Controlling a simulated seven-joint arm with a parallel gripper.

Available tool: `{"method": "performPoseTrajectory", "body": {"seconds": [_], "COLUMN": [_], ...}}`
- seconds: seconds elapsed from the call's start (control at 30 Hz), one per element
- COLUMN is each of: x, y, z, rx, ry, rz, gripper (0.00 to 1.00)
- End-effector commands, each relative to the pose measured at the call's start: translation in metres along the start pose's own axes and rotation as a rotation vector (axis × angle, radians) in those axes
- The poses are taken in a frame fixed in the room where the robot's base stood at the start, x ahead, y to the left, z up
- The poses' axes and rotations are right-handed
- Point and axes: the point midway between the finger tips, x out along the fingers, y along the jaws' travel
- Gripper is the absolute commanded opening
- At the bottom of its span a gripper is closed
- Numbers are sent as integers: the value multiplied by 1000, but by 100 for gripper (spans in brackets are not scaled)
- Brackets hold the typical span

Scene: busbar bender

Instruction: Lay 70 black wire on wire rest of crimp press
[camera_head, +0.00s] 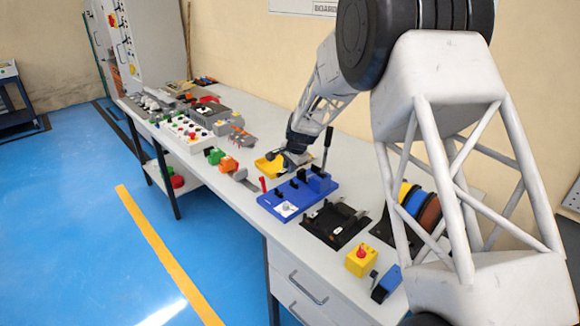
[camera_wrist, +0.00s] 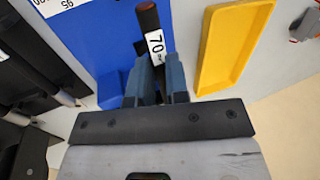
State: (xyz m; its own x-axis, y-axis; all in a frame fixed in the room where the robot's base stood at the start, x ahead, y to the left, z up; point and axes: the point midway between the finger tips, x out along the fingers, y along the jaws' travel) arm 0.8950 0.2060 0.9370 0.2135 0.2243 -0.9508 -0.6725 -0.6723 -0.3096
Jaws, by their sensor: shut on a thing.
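The 70 black wire (camera_wrist: 147,18) is between my gripper's fingers (camera_wrist: 158,78) in the wrist view. Its dark, reddish-brown-tipped end and white "70" label (camera_wrist: 156,46) stick out past the fingertips. My gripper is shut on it, and the fingers hide its lower part. In the head view my gripper (camera_head: 296,158) is over the table, behind the blue fixture (camera_head: 290,200) and beside the yellow tray (camera_head: 268,167). I cannot tell which part is the crimp press's wire rest.
In the wrist view, the blue surface (camera_wrist: 95,35) lies left of the wire and the yellow tray (camera_wrist: 235,45) right. A black device (camera_head: 335,224) and a yellow box with a red button (camera_head: 361,260) stand nearer in the head view. Coloured spools (camera_head: 416,204) stand right.

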Motion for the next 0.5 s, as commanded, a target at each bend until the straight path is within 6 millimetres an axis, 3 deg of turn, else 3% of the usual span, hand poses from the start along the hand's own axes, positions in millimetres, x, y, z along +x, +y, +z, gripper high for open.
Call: {"method": "performPoseTrajectory", "body": {"seconds": [0.5], "x": [29], "y": [9], "z": [0], "rx": [1], "ry": [-1], "rz": [0], "gripper": [0]}}
